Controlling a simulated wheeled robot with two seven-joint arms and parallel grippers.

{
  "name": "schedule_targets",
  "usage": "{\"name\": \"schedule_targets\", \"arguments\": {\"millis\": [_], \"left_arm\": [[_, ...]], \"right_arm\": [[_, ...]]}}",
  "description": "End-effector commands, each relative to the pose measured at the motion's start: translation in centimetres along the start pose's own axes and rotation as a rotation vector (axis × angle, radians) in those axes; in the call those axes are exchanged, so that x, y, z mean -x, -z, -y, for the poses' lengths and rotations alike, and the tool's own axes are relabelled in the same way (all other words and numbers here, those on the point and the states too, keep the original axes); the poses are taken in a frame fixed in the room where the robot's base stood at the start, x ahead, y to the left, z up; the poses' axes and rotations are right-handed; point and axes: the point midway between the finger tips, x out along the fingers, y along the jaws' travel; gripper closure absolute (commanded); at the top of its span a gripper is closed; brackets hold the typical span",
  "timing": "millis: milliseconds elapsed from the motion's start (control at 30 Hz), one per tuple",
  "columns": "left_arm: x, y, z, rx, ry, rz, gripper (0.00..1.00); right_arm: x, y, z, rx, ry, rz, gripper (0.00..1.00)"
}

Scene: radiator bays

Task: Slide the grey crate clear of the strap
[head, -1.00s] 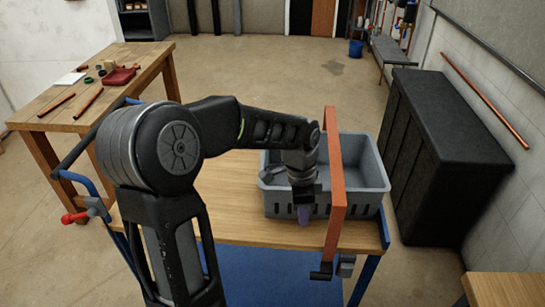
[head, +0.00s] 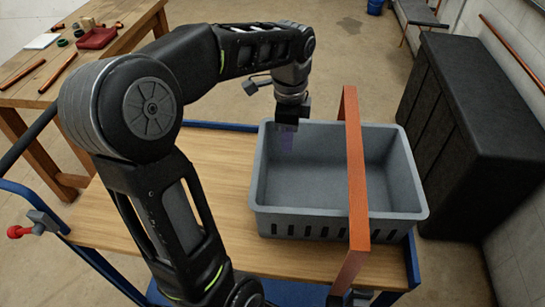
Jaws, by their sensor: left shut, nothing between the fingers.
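The grey crate (head: 310,222) is an open, empty tub on the wooden top of a blue-framed cart. An orange strap (head: 357,190) arches over the crate right of its middle and comes down past its near wall, so the crate is still under it. My left gripper (head: 287,145) points down at the crate's far left corner, left of the strap. Its purple fingers are shut with nothing between them and appear just inside the far wall; whether they touch it I cannot tell. My right gripper is out of view.
The wooden cart top (head: 215,180) is bare left of the crate. A dark cabinet (head: 470,130) stands to the right by the wall. A workbench (head: 120,40) with pipes and small items is at the back left. A red-knobbed handle (head: 20,231) sticks out at the cart's left.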

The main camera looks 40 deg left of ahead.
Motion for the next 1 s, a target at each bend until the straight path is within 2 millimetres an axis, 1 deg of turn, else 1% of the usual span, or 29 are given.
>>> {"name": "schedule_targets", "arguments": {"millis": [267,467,567,667,900,1000], "left_arm": [[0.0,0.0,0.0,0.001,0.0,0.0,1.0],[-0.9,0.0,0.0,0.001,-0.001,0.0,1.0],[-2.1,0.0,0.0,0.001,-0.003,0.001,1.0],[-3.8,-0.1,-0.1,0.002,-0.004,0.002,1.0],[-8.6,0.0,-0.1,0.0,-0.005,0.001,1.0],[-10.2,-0.3,-0.1,0.003,-0.003,0.001,1.0]], "right_arm": [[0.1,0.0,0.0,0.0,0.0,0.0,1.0],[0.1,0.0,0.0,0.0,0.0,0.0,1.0],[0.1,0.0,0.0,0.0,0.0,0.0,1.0],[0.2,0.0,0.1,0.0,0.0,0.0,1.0],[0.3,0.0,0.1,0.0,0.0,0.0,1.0],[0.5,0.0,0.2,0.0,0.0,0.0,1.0]]}}
